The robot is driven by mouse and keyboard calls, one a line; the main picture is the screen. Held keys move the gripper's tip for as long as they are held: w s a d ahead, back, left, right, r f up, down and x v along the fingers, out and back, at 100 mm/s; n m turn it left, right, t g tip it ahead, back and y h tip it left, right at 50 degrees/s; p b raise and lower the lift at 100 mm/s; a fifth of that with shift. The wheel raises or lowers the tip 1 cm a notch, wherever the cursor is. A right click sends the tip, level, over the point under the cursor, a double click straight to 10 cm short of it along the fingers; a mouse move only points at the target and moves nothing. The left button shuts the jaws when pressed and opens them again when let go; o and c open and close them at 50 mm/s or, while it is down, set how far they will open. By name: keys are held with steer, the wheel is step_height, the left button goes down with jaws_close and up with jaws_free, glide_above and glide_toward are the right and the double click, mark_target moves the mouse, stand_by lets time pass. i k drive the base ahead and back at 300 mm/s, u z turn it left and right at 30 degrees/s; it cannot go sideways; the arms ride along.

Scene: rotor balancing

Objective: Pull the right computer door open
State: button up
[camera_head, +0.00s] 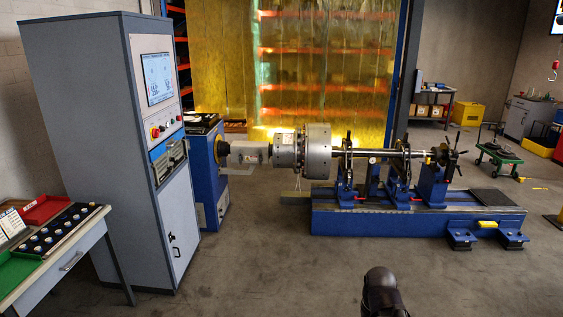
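A tall grey computer cabinet (90,130) stands at the left. Its narrow front has a screen (158,78) at the top and a control panel (167,157) with buttons below. The lower front door (182,225) looks closed and carries a small black handle (173,246). Whether this front has a second door I cannot tell. A dark rounded part of my arm shows at the bottom edge, right of centre, well apart from the cabinet. My gripper's fingers are not visible.
A table (65,260) with red and green trays and small weights stands left of the cabinet, close to it. The blue balancing machine (380,218) with its rotor (316,150) stands to the right. The floor (270,260) in front of the cabinet is clear.

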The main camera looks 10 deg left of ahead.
mark_target(177, 152)
steer(key=z, duration=0.05)
steer(key=i, duration=2.35)
steer(key=u, duration=0.7)
steer(key=i, duration=0.75)
steer(key=u, duration=0.85)
steer(key=i, duration=0.8)
steer(key=u, duration=0.35)
